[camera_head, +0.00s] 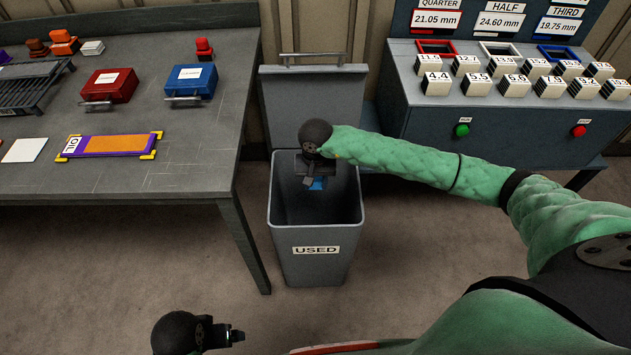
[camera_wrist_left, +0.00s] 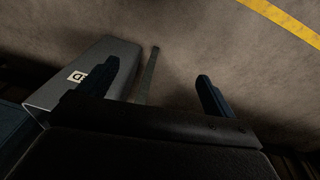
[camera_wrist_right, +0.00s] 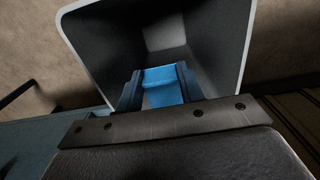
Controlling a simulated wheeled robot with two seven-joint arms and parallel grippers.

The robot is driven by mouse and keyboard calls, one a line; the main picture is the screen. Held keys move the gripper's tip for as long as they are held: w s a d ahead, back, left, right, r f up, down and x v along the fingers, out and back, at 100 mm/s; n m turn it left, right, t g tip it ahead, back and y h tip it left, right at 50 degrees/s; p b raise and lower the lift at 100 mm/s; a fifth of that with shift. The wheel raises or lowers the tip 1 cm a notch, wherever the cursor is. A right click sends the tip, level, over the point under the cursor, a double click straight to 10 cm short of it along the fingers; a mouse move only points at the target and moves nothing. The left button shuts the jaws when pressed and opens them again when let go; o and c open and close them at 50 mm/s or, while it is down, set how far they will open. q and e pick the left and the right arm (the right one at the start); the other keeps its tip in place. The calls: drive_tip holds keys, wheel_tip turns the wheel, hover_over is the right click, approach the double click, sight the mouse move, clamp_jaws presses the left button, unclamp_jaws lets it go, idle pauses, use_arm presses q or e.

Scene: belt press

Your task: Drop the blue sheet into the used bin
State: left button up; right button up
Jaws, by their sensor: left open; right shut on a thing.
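The used bin (camera_head: 316,250) is a grey bin labelled USED, standing on the floor with its lid (camera_head: 312,105) raised at the back. My right gripper (camera_head: 316,182) points down into the bin's open mouth. It is shut on the blue sheet (camera_wrist_right: 162,86), which shows between its fingers in the right wrist view. Only a small blue patch of the sheet shows in the head view. The bin's walls surround the sheet in the right wrist view. My left gripper (camera_wrist_left: 160,88) is open and empty, low in front of the bin; it also shows in the head view (camera_head: 236,335).
A workbench (camera_head: 215,170) with a red box (camera_head: 110,86), a blue box (camera_head: 191,81) and an oil pad (camera_head: 110,146) stands left of the bin. A grey console (camera_head: 500,125) with several blocks stands right. The floor in front of the bin is clear.

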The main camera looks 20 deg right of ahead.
drive_tip(key=shift+f, duration=0.25)
drive_tip(key=shift+f+b, duration=0.15)
drive_tip(key=shift+b, duration=0.2)
drive_tip(key=shift+f+b, duration=0.65)
drive_tip(key=shift+f, duration=0.1)
use_arm(q)
drive_tip(key=shift+t+h, duration=0.4)
drive_tip(key=shift+t, duration=0.1)
drive_tip(key=w+d+f, duration=0.1)
drive_tip(key=d+f, duration=0.1)
drive_tip(key=shift+w+d+f, duration=0.35)
drive_tip(key=shift+d+f, duration=0.05)
use_arm(e)
drive_tip(key=shift+f, duration=0.1)
use_arm(q)
drive_tip(key=shift+d+r, duration=0.1)
drive_tip(key=shift+d, duration=0.05)
use_arm(e)
drive_tip(key=o, duration=1)
